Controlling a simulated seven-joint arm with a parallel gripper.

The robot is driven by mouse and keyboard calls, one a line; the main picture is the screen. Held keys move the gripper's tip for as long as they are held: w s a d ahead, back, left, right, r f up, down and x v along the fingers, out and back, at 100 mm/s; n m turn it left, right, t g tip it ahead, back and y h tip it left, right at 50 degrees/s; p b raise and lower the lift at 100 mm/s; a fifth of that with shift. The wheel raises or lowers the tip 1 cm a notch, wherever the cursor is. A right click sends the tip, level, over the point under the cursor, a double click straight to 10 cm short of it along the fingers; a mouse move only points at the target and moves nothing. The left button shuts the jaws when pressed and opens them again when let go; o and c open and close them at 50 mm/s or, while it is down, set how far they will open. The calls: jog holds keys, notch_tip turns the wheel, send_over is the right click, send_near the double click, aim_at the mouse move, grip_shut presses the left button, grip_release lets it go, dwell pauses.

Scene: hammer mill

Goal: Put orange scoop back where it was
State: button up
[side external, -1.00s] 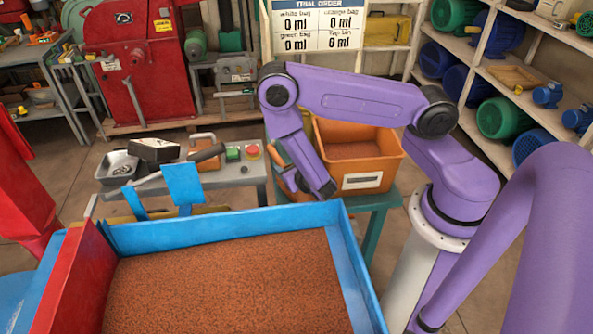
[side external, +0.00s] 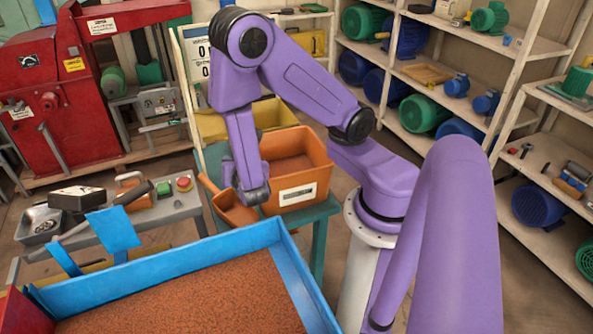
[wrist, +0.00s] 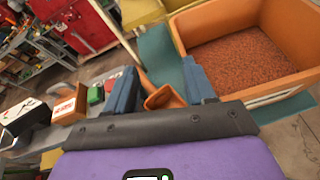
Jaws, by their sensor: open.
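The orange scoop (side external: 233,208) rests on the teal stand (side external: 319,213), to the left of the orange bin (side external: 312,173). Its handle points up and to the left. In the wrist view the scoop (wrist: 165,97) shows between and beyond my fingers. My gripper (side external: 256,196) is just above and beside the scoop, with its fingers apart. In the wrist view my gripper (wrist: 160,85) is open, and nothing is clamped between the fingers. Whether a finger touches the scoop I cannot tell.
The orange bin holds brown-red granules and stands close to my gripper's right. A large blue tray (side external: 140,277) of similar granules is in front. A grey bench (side external: 160,214) with a control box and a metal pan is to the left.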

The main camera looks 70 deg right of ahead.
jog(key=s+a+r+m+g+y, duration=0.4)
jog(key=s+r+m+y, duration=0.1)
jog(key=s, duration=0.4)
jog(key=s+a+r+m+g+y, duration=0.4)
jog(key=s+a+m+y, duration=0.1)
jog(key=s, duration=0.4)
jog(key=shift+s+r+m+y, duration=0.15)
jog(key=shift+r+m+y, duration=0.25)
jog(key=shift+m+y, duration=0.15)
jog(key=shift+d, duration=0.1)
